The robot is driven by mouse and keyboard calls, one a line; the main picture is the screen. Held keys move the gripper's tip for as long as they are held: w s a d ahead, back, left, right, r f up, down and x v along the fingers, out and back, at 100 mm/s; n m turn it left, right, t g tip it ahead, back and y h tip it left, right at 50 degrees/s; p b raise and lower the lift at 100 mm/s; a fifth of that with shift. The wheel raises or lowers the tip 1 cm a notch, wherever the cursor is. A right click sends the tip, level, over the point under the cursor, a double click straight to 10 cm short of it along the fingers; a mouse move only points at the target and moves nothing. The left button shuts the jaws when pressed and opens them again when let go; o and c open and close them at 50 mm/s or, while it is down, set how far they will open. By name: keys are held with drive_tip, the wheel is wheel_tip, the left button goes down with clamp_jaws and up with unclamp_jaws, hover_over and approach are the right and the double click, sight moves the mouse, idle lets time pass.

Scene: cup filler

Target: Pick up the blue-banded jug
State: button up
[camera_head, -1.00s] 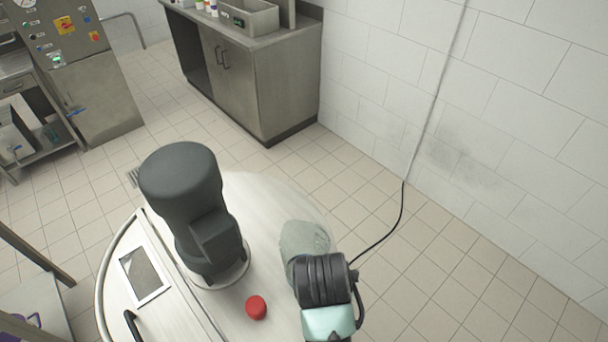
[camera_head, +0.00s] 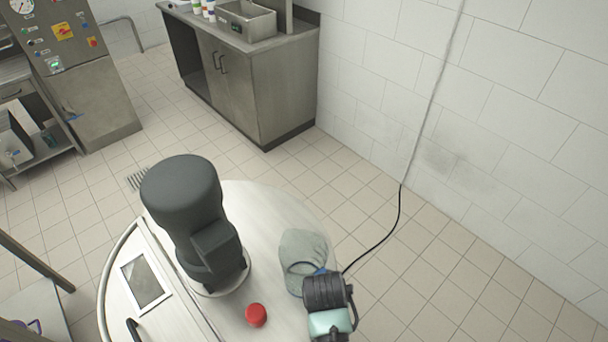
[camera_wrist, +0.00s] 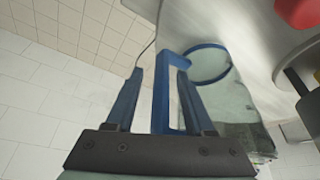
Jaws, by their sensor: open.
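The jug (camera_head: 302,243) is a clear greyish vessel with a blue rim, standing on the round metal top right of the dark motor housing. In the wrist view, the jug (camera_wrist: 228,98) shows its blue rim and blue handle (camera_wrist: 160,105). My gripper (camera_wrist: 160,72) is open, with one dark blue finger on each side of the handle. Whether a finger touches the handle I cannot tell. In the head view my gripper's fingers are hidden behind my wrist at the jug's near side.
A tall dark motor housing (camera_head: 196,225) stands left of the jug on the round metal top (camera_head: 250,200). A red knob (camera_head: 256,315) is close by, front left of the jug. A black cable (camera_head: 399,215) hangs along the tiled wall. A steel cabinet (camera_head: 250,95) stands behind.

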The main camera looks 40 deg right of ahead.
clamp_jaws()
idle(0.4)
